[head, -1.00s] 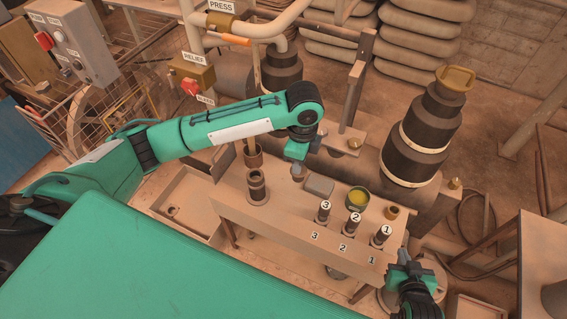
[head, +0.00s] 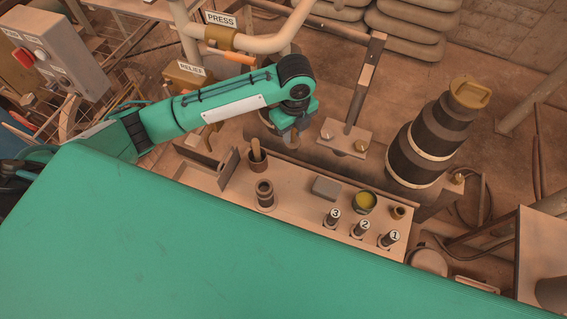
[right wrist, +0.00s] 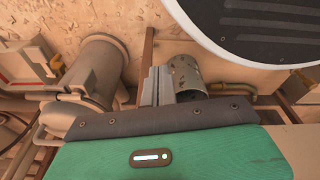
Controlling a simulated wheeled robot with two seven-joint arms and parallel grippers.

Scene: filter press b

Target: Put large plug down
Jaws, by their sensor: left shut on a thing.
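My left gripper (head: 291,131) hangs beyond the far edge of the bench (head: 300,211), over the pipework. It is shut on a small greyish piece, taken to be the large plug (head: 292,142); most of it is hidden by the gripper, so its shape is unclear. The piece appears apart from the bench top.
On the bench are a hollow brown fitting (head: 265,194), a cup with a wooden handle (head: 256,160), a grey block (head: 326,188), a yellow-filled tin (head: 364,202), a small brass ring (head: 398,212) and numbered pegs (head: 360,230). A stepped dark cylinder (head: 425,140) stands behind.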

